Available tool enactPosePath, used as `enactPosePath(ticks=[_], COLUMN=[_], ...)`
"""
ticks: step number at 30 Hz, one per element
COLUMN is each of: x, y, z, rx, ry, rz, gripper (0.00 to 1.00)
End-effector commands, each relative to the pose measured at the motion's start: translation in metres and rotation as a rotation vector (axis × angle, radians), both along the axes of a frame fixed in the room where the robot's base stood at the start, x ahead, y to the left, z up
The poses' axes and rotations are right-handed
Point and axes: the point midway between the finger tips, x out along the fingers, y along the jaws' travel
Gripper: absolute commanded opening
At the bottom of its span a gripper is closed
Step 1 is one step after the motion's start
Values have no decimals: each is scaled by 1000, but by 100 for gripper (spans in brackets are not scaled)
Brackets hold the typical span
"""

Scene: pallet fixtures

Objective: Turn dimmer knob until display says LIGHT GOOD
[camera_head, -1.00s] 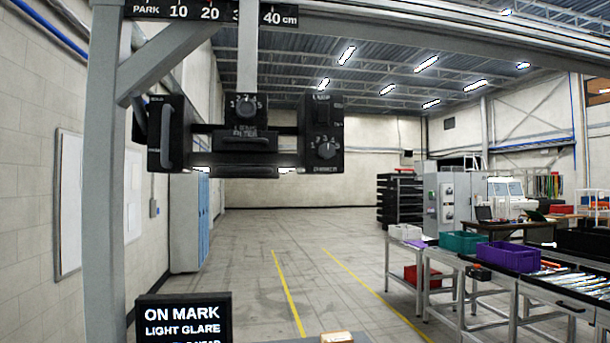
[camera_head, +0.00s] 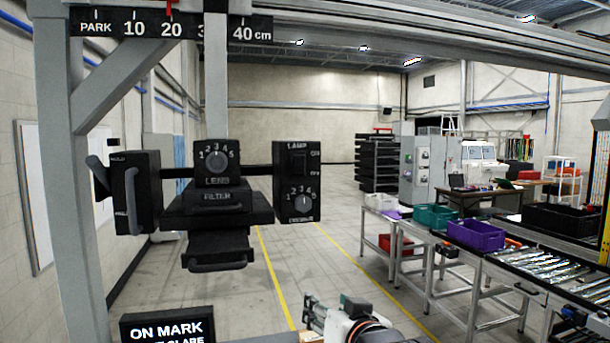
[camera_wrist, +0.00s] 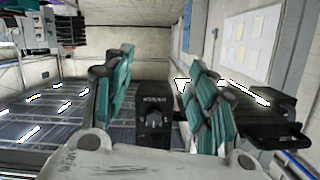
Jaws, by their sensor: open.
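The dimmer knob (camera_head: 303,202) is a small round dial with numbers on the lower half of the black LAMP box (camera_head: 296,160). In the wrist view, which is upside down, the dimmer knob (camera_wrist: 153,118) appears between the teal fingers. My gripper (camera_wrist: 165,100) is open and empty, with the fingers either side of the box in the picture; contact is not visible. In the head view my gripper (camera_head: 318,318) is at the bottom, below the box. The display (camera_head: 167,328) reads ON MARK; the line under it is cut off, ending in GLARE.
A LENS knob (camera_head: 217,160) and a FILTER drawer (camera_head: 217,205) sit left of the LAMP box. A black handled block (camera_head: 135,195) is farther left. A grey post (camera_head: 70,200) stands at left. A workbench with bins (camera_head: 475,232) is at right.

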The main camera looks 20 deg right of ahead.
Motion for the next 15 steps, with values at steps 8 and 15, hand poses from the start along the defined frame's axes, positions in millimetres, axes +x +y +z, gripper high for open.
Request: enactPosePath(ticks=[8,15], x=[26,35], y=[-2,-3], z=[118,156], rx=[47,69], ry=[-176,-252], rz=[-16,-22], gripper=[52,52])
